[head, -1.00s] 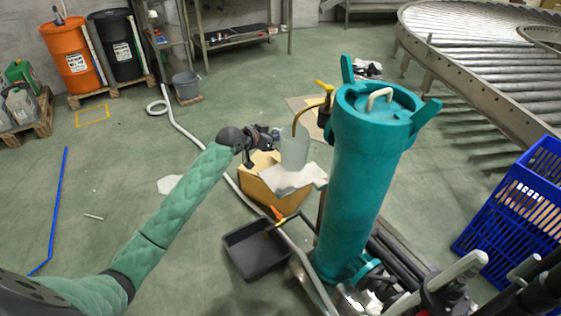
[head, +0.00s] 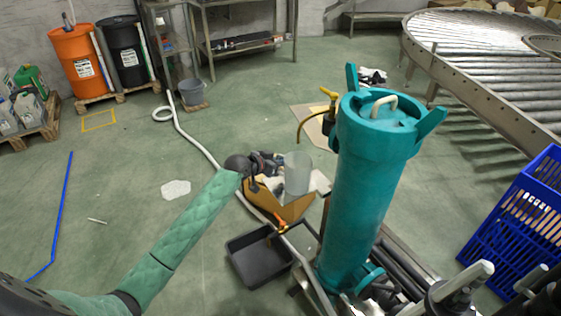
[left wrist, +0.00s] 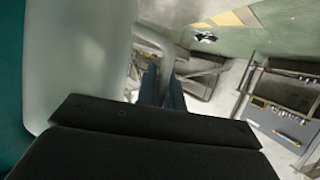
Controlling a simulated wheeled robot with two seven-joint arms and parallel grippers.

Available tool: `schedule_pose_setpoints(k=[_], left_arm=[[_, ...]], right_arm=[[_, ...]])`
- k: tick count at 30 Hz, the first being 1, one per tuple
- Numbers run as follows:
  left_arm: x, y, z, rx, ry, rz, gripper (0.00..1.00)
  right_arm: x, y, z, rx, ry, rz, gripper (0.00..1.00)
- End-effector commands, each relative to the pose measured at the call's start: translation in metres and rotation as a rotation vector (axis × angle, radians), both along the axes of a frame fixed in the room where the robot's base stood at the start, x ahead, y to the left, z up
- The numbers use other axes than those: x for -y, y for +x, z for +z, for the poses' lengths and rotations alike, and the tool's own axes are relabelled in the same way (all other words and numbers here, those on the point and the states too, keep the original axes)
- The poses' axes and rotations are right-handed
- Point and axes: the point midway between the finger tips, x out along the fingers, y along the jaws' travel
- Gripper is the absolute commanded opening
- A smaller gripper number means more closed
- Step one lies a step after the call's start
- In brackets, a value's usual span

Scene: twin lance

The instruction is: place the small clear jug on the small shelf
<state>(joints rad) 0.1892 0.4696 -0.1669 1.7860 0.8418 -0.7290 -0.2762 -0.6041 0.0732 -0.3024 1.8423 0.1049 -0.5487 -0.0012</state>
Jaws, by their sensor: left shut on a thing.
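My left gripper (head: 272,165) is shut on the small clear jug (head: 298,175), which is frosted, looks upright and is held above an open cardboard box (head: 285,207). In the left wrist view the jug (left wrist: 75,60) fills the left side, and the fingers (left wrist: 160,85) are at its handle (left wrist: 150,42). The jug's rim is just below the end of a bent brass tube (head: 301,130) on the teal cylinder (head: 365,190). A narrow metal shelf (head: 168,50), perhaps the small shelf, stands at the back left. My right gripper is not in view.
A black tray (head: 262,258) lies in front of the box. A wide metal rack (head: 240,50) stands at the back, with a grey bucket (head: 188,88) nearby. A white hose (head: 195,145) crosses the floor. A blue crate (head: 515,215) is at right. Open floor lies at left.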

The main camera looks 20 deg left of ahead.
Motion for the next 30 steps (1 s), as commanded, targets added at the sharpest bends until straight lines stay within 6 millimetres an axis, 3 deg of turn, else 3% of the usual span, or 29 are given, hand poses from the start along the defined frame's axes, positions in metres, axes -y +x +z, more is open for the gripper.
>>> schedule_pose_setpoints(k=[1, 4, 16, 30], left_arm=[[0.000, 0.000, 0.000, 0.000, 0.000, 0.000, 0.15], [0.000, 0.000, 0.000, 0.000, 0.000, 0.000, 0.31], [-0.003, -0.004, 0.004, -0.001, 0.001, 0.001, 0.31], [-0.038, -0.072, 0.035, 0.000, 0.003, -0.001, 0.31]], right_arm=[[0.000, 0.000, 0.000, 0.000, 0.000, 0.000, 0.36], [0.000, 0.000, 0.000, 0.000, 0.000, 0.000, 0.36], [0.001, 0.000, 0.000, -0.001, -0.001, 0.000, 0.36], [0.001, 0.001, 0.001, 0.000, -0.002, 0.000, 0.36]])
